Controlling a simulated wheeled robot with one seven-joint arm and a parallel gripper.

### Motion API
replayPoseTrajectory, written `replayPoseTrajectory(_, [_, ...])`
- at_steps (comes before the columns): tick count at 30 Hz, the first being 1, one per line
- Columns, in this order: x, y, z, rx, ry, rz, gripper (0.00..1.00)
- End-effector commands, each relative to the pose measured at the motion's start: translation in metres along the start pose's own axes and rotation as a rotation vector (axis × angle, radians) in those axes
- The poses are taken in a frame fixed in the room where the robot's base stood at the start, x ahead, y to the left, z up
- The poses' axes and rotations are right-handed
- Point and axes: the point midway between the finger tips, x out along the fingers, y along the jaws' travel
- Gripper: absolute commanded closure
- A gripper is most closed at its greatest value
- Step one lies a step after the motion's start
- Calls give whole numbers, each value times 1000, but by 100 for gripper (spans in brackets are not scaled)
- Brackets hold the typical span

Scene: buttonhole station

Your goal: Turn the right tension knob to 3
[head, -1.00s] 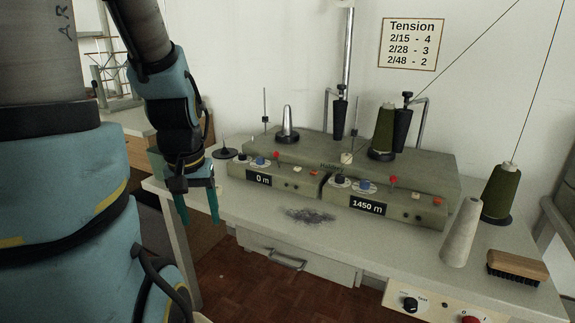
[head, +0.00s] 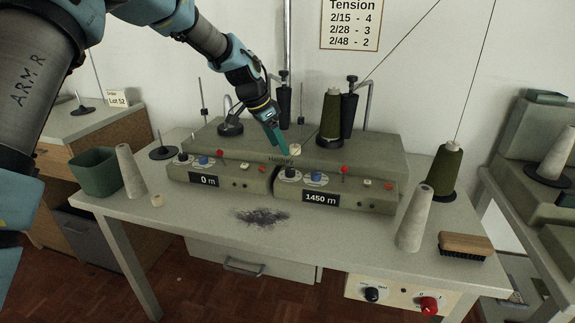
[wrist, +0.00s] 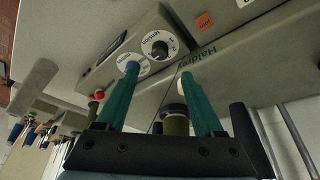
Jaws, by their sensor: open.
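The right tension knob, a small black knob (head: 290,172) on a white dial, sits at the left end of the right unit (head: 375,196), left of a blue knob (head: 316,177). In the wrist view the black knob (wrist: 160,47) and its numbered dial lie just beyond the fingertips; its setting is too small to read. My gripper (head: 280,149) hangs above and behind the knob, pointing down. In the wrist view its two teal fingers (wrist: 160,71) are apart with no knob between them. They look clear of the knob.
A cream knob (head: 295,149) stands on the housing close to the fingers. A green cone (head: 330,118) stands behind. A red-topped pin (head: 345,170) rises at the right. The left unit (head: 218,174) has similar knobs. The wall sign (head: 351,24) lists tensions. The table front has grey lint (head: 262,217).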

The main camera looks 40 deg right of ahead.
Motion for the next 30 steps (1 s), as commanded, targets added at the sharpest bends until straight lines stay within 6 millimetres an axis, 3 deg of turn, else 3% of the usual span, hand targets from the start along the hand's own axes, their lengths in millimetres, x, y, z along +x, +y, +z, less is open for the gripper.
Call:
replayPoseTrajectory(9, [56,0,1,-4,-3,1,31])
replayPoseTrajectory(15, [83,-1,2,-5,-3,-1,31])
replayPoseTrajectory(28, [95,-1,2,-5,-2,-2,31])
replayPoseTrajectory(30, [94,-1,2,-5,-2,-2,38])
